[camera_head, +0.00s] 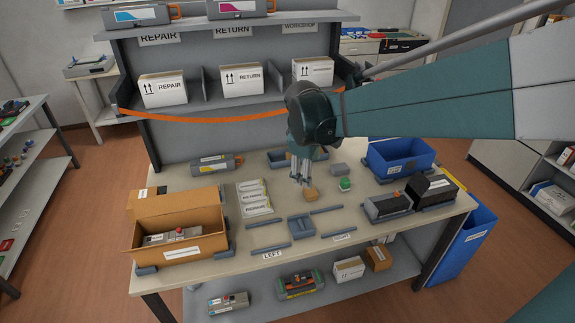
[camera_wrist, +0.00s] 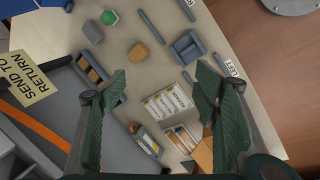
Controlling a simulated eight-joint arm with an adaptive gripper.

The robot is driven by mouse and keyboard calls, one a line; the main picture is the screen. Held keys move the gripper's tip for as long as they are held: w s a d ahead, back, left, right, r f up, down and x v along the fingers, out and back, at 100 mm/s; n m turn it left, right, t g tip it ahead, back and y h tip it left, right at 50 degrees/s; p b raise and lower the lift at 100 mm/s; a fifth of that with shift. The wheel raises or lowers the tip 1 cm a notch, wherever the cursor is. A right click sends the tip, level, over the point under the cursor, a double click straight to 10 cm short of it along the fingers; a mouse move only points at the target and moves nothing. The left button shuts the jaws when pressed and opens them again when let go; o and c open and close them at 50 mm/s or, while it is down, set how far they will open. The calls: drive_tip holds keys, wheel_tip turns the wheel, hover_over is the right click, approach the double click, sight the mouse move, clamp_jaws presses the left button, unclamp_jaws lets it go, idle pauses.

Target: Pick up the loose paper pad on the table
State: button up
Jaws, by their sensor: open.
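A small tan block (camera_head: 311,195), which looks like the loose paper pad, lies on the table just below and slightly right of my gripper's tips in the head view. In the wrist view the tan block (camera_wrist: 138,53) lies beyond the fingertips, between their lines. My gripper (camera_head: 303,182) points down over the middle of the table. In the wrist view my gripper (camera_wrist: 158,85) has its two green fingers wide apart with nothing between them. No contact with the block is visible.
A green piece (camera_head: 345,184) and a grey block (camera_head: 340,170) lie close to the right. An empty-looking grey tray (camera_head: 301,227) is in front. Label cards (camera_head: 254,198) lie left. A blue bin (camera_head: 424,164) stands back right, an open carton (camera_head: 145,248) front left.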

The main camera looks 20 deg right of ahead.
drive_tip(key=w+d+f+n+g+h, duration=0.1)
drive_tip(key=w+d+f+n, duration=0.1)
drive_tip(key=w+f, duration=0.35)
drive_tip(key=w+d+f+n+g, duration=0.1)
drive_tip(key=w+f+n, duration=0.25)
drive_tip(key=w, duration=0.25)
drive_tip(key=n+g+h, duration=0.1)
drive_tip(key=n, duration=0.2)
approach(310, 193)
drive_tip(key=w+f, duration=0.1)
drive_tip(key=w, duration=0.1)
drive_tip(key=shift+s+d+f, duration=0.1)
drive_tip(key=shift+s+d, duration=0.1)
drive_tip(key=shift+d, duration=0.1)
drive_tip(key=shift+f, duration=0.1)
drive_tip(key=shift+x, duration=1.2)
drive_tip(key=shift+d, duration=0.1)
drive_tip(key=shift+d+b+x, duration=0.1)
drive_tip(key=shift+b+x, duration=0.1)
drive_tip(key=shift+x, duration=1.1)
drive_tip(key=shift+d+b+x, duration=0.15)
drive_tip(key=shift+b+x, duration=0.05)
drive_tip(key=shift+x, duration=1.05)
drive_tip(key=shift+c, duration=0.7)
